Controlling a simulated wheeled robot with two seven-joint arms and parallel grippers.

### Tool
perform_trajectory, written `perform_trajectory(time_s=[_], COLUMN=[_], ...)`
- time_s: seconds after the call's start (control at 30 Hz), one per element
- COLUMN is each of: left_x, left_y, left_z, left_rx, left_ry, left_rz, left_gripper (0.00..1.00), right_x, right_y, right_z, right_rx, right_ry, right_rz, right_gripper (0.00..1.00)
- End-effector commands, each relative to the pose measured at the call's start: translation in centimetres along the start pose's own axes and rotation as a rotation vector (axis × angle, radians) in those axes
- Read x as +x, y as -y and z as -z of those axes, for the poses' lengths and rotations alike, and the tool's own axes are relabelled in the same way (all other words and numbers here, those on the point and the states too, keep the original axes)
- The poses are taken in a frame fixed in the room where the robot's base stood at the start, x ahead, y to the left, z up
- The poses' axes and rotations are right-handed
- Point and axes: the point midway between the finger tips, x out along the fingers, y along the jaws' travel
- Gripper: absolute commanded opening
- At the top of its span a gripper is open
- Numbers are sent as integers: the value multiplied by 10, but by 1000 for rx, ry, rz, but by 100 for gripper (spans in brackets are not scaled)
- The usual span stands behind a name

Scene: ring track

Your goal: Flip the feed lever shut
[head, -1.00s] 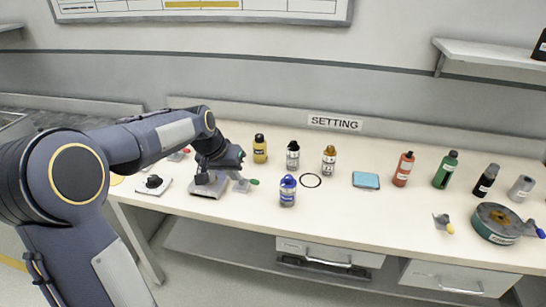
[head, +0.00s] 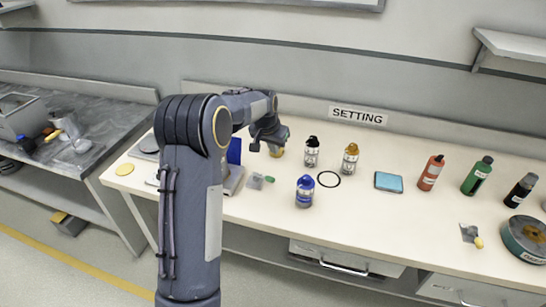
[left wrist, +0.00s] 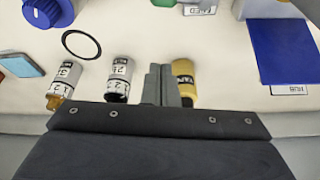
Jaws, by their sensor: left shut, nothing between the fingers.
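A small grey bracket (head: 255,182) with a green-tipped handle (head: 268,179) sits on the white bench, left of the blue-capped bottle. In the left wrist view, part of this green tip (left wrist: 163,2) shows at the top edge, beside a label reading FEED (left wrist: 199,9). The handle points right in the head view; whether that is open or shut I cannot tell. My left gripper (head: 257,146) is above the bench behind the bracket, in front of a yellow bottle (head: 279,151). Its fingers (left wrist: 160,70) are together and empty.
A blue panel (head: 234,151) stands left of the bracket. Another bracket with a yellow knob (head: 470,235) is further right. The bench front near the green handle is clear.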

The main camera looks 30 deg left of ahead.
Motion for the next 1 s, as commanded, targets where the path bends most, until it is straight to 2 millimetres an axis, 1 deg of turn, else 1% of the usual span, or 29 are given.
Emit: perform_trajectory(time_s=[0.43,0.5,0.7,0.83,1.0], left_x=[91,84,82,82,82], left_y=[0,0,0,0,0], left_z=[-1,-12,-34,-39,-40], left_rx=[-1,-2,0,0,0], left_ry=[4,2,1,1,0], left_rz=[-1,-2,-1,-1,0], left_gripper=[0,0,0,0,0], right_x=[-14,-17,-21,-22,-22], right_y=[6,8,10,10,10], right_z=[7,9,11,11,11], right_rx=[0,0,0,0,0], right_ry=[0,0,0,0,0], right_rz=[0,0,0,0,0], right_gripper=[36,36,36,36,36])
